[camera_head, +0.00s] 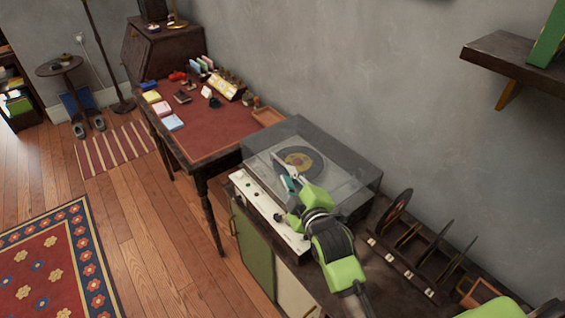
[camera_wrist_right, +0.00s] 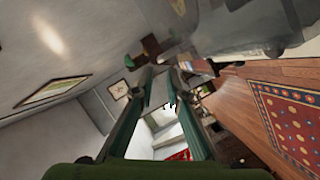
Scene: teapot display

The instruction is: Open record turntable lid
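The record turntable (camera_head: 250,200) stands on a cabinet against the wall, with a silver front panel with knobs. Its smoky clear lid (camera_head: 345,165) looks down over it, and a dark record with a yellow label (camera_head: 299,161) shows through. My right gripper (camera_head: 283,170) is at the front part of the lid, its fingers overlapping the lid in the head view; I cannot tell whether they touch it. In the right wrist view the gripper's two fingers (camera_wrist_right: 164,72) are apart, with nothing clearly held. A clear, greyish surface, perhaps the lid (camera_wrist_right: 255,30), fills the upper right there. My left gripper is not in view.
A desk with a red top (camera_head: 215,125) and small items stands beyond the turntable. A record rack (camera_head: 410,250) is to its right. A wall shelf (camera_head: 510,60) juts out at upper right. The wooden floor (camera_head: 150,240) at left is mostly clear.

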